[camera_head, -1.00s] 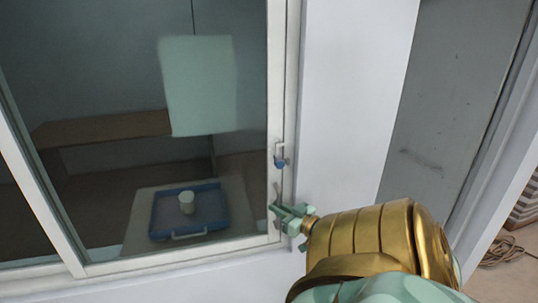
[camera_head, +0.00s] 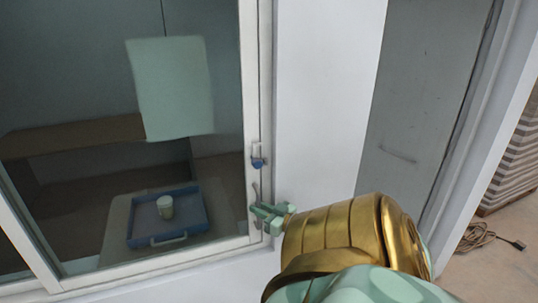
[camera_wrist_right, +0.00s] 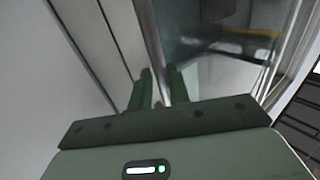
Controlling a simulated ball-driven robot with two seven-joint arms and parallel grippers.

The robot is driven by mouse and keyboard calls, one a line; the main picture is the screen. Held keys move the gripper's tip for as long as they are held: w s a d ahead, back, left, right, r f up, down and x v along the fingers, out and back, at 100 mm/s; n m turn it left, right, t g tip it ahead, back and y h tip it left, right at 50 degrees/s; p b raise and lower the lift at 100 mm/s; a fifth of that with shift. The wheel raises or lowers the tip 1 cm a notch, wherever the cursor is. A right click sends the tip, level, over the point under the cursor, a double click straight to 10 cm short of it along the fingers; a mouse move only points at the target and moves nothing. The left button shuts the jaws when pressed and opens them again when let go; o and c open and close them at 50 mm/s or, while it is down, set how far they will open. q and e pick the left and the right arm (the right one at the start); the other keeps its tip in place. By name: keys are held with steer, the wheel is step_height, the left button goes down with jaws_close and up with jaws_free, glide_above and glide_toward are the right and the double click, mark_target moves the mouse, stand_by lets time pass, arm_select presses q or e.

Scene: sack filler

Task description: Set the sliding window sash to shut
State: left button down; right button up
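The window sash (camera_head: 249,80) is a white-framed glass pane in the head view. Its right upright lies close beside the white window jamb (camera_head: 265,80); I cannot tell whether a thin gap is left. A small grey pull handle (camera_head: 257,192) sits low on that upright, below a blue latch (camera_head: 257,163). My right gripper (camera_head: 258,212) is at the handle's lower end. In the right wrist view its green fingers (camera_wrist_right: 159,88) stand apart, with a pale upright strip showing between them. Contact with the handle is unclear. My left gripper is out of view.
Behind the glass, a blue tray (camera_head: 135,228) holds a white cup (camera_head: 165,207) on a pale table. A wooden bench (camera_head: 75,137) stands farther back. A white wall (camera_head: 325,90) and a grey panel (camera_head: 415,110) lie right of the window. A coiled cable (camera_head: 475,238) is on the floor.

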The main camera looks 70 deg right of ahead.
steer(key=b+v, duration=0.1)
steer(key=v, duration=1.5)
steer(key=shift+s, duration=0.15)
